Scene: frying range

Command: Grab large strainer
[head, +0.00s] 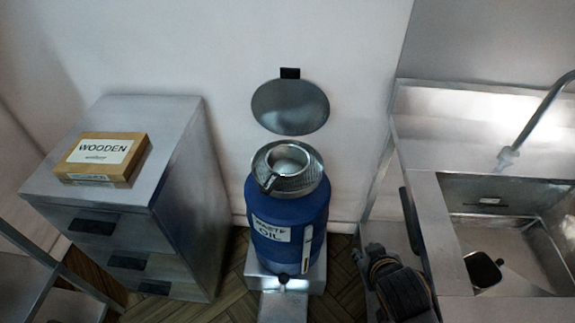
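A round, textured grey metal piece that looks like the large strainer (307,184) sits on top of the blue waste oil drum (313,228). A smaller shiny round vessel with a short handle or spout (289,158) sits in its middle. My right gripper (398,294) is at the bottom, to the right of the drum and apart from it. It is dark and seen from above, and its fingertips cannot be made out. My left gripper is not in view.
A metal drawer cabinet (183,150) with a wooden box (131,160) on it stands left of the drum. A round lid (290,107) is raised behind the drum. A metal sink (530,240) with a faucet (540,115) and a dark object (482,268) is at right.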

